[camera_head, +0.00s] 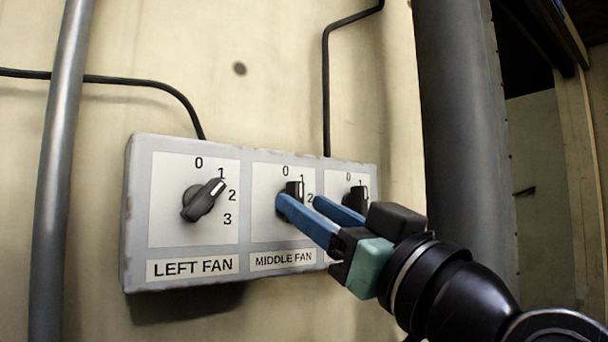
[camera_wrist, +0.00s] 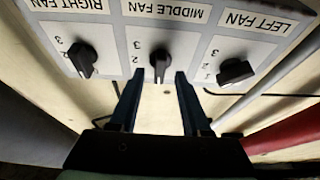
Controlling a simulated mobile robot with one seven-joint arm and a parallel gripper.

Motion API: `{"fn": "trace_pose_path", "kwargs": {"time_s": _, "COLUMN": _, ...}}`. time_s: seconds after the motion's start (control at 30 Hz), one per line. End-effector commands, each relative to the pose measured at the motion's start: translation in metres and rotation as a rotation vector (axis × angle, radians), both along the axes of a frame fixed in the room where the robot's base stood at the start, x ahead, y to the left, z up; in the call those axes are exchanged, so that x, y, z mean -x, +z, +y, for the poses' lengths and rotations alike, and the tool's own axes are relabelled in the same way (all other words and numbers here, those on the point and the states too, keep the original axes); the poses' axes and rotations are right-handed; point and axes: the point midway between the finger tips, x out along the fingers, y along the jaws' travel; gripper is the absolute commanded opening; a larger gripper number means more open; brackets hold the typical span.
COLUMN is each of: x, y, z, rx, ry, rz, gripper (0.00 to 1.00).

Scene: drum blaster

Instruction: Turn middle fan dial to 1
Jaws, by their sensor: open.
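The middle fan dial (camera_head: 294,187) is a black knob on the control box, above the MIDDLE FAN label. Its handle stands near upright, but my finger partly hides it in the head view, so its exact number is unclear. It shows whole in the wrist view (camera_wrist: 160,62), where the picture is upside down. My gripper (camera_head: 299,200) has two blue fingers and is open. In the wrist view its fingertips (camera_wrist: 158,76) lie on either side of the dial's handle, with a gap on each side.
The left fan dial (camera_head: 203,200) points near 1. The right fan dial (camera_head: 357,198) is close beside my right finger. The grey box (camera_head: 133,240) is on a beige wall, with black cables above it. A grey pipe (camera_head: 60,170) stands left and a dark column (camera_head: 455,120) right.

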Motion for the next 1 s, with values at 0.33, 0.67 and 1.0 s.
{"fn": "trace_pose_path", "kwargs": {"time_s": 0.33, "x": -0.016, "y": 0.008, "z": 0.011, "rx": -0.001, "ry": -0.002, "rz": 0.000, "gripper": 0.47}}
{"fn": "trace_pose_path", "kwargs": {"time_s": 0.67, "x": -0.016, "y": 0.007, "z": 0.011, "rx": 0.000, "ry": -0.001, "rz": 0.000, "gripper": 0.20}}
{"fn": "trace_pose_path", "kwargs": {"time_s": 1.0, "x": -0.016, "y": 0.008, "z": 0.011, "rx": -0.004, "ry": -0.002, "rz": 0.001, "gripper": 0.00}}
